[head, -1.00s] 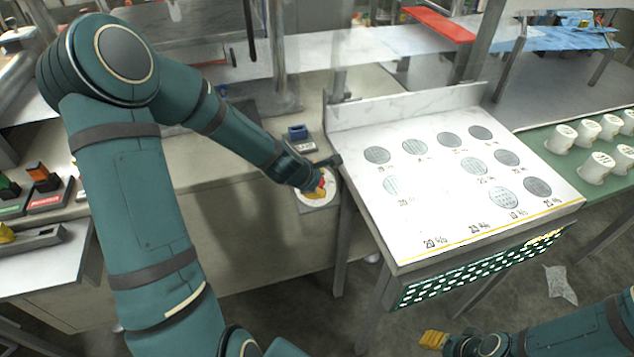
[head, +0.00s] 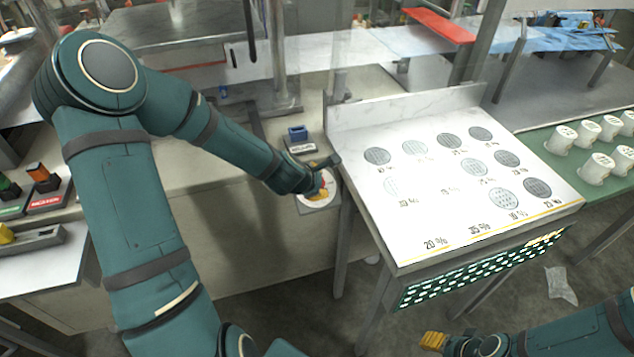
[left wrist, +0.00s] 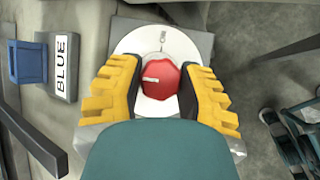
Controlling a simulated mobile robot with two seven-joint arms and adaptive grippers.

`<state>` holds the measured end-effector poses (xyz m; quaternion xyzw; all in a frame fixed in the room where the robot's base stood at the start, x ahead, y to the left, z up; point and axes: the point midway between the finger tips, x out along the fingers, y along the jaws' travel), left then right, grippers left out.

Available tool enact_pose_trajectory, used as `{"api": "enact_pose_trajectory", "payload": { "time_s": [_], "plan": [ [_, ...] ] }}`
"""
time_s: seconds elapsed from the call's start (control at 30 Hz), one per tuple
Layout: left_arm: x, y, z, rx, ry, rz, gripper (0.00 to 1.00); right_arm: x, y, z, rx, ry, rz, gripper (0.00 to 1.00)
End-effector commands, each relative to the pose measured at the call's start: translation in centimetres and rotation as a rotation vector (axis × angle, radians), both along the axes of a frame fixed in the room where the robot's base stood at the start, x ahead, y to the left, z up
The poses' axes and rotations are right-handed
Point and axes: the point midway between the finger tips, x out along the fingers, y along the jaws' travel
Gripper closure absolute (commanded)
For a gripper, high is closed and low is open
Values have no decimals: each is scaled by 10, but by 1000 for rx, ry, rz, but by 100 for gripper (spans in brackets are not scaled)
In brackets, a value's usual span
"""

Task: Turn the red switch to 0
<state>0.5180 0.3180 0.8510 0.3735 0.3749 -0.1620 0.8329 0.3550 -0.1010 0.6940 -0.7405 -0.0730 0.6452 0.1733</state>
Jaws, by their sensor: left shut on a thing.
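The red switch (left wrist: 160,78) is a round red knob on a white round dial plate (left wrist: 128,42) in the left wrist view. A pale line shows on the knob's left side, and a small mark stands at the dial's top edge. My left gripper (left wrist: 160,88) has its yellow ridged fingers on both sides of the knob and is shut on it. In the head view the left gripper (head: 321,186) covers most of the knob, and the dial plate (head: 318,203) shows below. My right gripper (head: 434,341) is at the lower right, over the floor, away from the switch; its finger gap is unclear.
A blue block with a "BLUE" label (left wrist: 64,65) sits left of the dial; in the head view the blue block (head: 297,132) is behind it. A white sloped panel with grey discs (head: 420,240) stands close on the right. White cups (head: 597,168) stand farther right.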

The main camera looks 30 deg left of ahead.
Motion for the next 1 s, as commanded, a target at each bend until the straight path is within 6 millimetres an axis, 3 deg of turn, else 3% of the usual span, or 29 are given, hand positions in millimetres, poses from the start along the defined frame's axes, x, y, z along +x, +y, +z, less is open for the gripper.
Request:
{"api": "enact_pose_trajectory", "payload": {
  "time_s": [0.07,0.1,0.17,0.57,1.0],
  "plan": [
    [0,-1,-1,-4,2,-2,98,0,0,0,0,0,0,53],
    [0,-1,-1,-4,2,-2,46,0,0,0,0,0,0,53],
    [0,-1,-1,-3,2,-3,30,0,0,0,0,0,0,53],
    [-3,0,4,-1,-1,-1,30,0,0,0,0,0,0,53],
    [-38,0,44,2,-1,0,30,0,0,0,0,0,0,53]
  ]
}}
